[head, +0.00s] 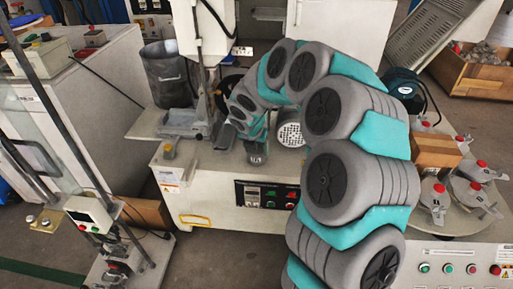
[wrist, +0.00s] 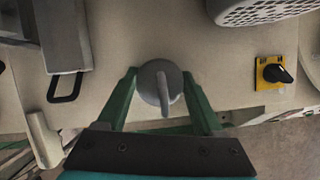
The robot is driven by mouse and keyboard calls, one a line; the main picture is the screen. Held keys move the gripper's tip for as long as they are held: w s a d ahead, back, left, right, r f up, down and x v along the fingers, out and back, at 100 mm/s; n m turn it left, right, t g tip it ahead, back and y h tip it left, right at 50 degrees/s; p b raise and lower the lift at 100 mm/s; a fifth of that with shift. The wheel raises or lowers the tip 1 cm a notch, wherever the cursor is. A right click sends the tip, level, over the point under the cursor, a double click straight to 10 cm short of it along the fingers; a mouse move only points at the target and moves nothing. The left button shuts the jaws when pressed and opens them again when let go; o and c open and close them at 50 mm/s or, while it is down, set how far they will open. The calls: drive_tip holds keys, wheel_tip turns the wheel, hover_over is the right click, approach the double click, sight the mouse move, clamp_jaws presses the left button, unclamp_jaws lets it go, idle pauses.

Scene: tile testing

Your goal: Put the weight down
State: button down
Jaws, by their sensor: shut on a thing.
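The weight is a round grey metal piece with a thin handle on top, seen from above in the wrist view (wrist: 150,84). My gripper (wrist: 160,78) has its two green fingers shut on it, one on each side. In the head view the weight (head: 257,156) shows as a small dark grey cylinder under my gripper (head: 257,141), at the front part of the pale machine top (head: 215,165). I cannot tell whether its base touches that surface. The fingers are small and partly hidden by my arm in the head view.
A ribbed motor (head: 290,135) sits right of the weight. A yellow switch with a black knob (wrist: 273,73) is on the right in the wrist view. A metal block with a black loop (wrist: 66,60) is on the left. Bare pale surface lies around the weight.

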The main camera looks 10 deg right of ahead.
drive_tip(key=shift+c, duration=0.2)
unclamp_jaws()
drive_tip(key=shift+r, duration=0.1)
drive_tip(key=v, duration=1.2)
drive_tip(key=s+d+m+g+y, duration=0.2)
drive_tip(key=s+m+g, duration=0.3)
drive_tip(key=s+m, duration=2.5)
drive_tip(key=s, duration=0.9)
drive_tip(key=shift+s+d+f+g, duration=0.35)
drive_tip(key=shift+g, duration=0.05)
